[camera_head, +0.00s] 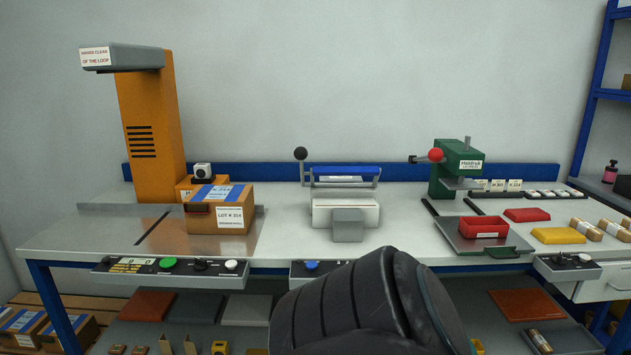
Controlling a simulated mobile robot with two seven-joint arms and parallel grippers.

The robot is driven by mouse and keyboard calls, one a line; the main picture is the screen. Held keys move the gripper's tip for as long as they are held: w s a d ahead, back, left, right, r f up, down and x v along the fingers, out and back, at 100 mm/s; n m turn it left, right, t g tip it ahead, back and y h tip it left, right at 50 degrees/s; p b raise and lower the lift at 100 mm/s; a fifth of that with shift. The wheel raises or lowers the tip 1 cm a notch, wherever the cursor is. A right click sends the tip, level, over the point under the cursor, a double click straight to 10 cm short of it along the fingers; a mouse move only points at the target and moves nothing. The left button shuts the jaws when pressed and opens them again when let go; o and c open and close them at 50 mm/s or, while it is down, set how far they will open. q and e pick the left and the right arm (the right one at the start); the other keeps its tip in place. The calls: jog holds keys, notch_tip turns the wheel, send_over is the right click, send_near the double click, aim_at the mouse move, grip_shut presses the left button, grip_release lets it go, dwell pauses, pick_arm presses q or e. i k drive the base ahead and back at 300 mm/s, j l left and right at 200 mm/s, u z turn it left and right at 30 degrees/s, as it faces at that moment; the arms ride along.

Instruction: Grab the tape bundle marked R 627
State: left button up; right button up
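Small tan bundles with pale bands lie at the right end of the bench. One bundle (586,229) lies left of another bundle (614,229) near the right picture edge. A similar tan roll (540,341) lies on the lower shelf at the right. Their markings are too small to read, so I cannot tell which is R 627. Neither of my grippers is in view.
A carton (219,217) sits at the orange machine (150,130). A white sealer (345,205) and green press (456,170) stand farther right. A red tray (483,228) and yellow block (558,236) lie near the bundles. A dark ribbed shape blocks the lower middle.

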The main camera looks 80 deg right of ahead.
aim_at(585, 227)
jog(key=z, duration=1.45)
jog(key=l+z, duration=0.25)
jog(key=z, duration=0.15)
jog(key=l+z, duration=0.2)
jog(key=z, duration=0.2)
jog(key=l+z, duration=0.35)
jog(key=i+l+z, duration=0.15)
jog(key=l+z, duration=0.25)
jog(key=i+l+z, duration=0.2)
jog(key=z, duration=0.2)
jog(key=i+l+z, duration=0.15)
jog(key=i+l, duration=0.25)
jog(key=l, duration=0.2)
jog(key=i+l+z, duration=0.1)
jog(key=i+l, duration=0.35)
jog(key=l, duration=0.1)
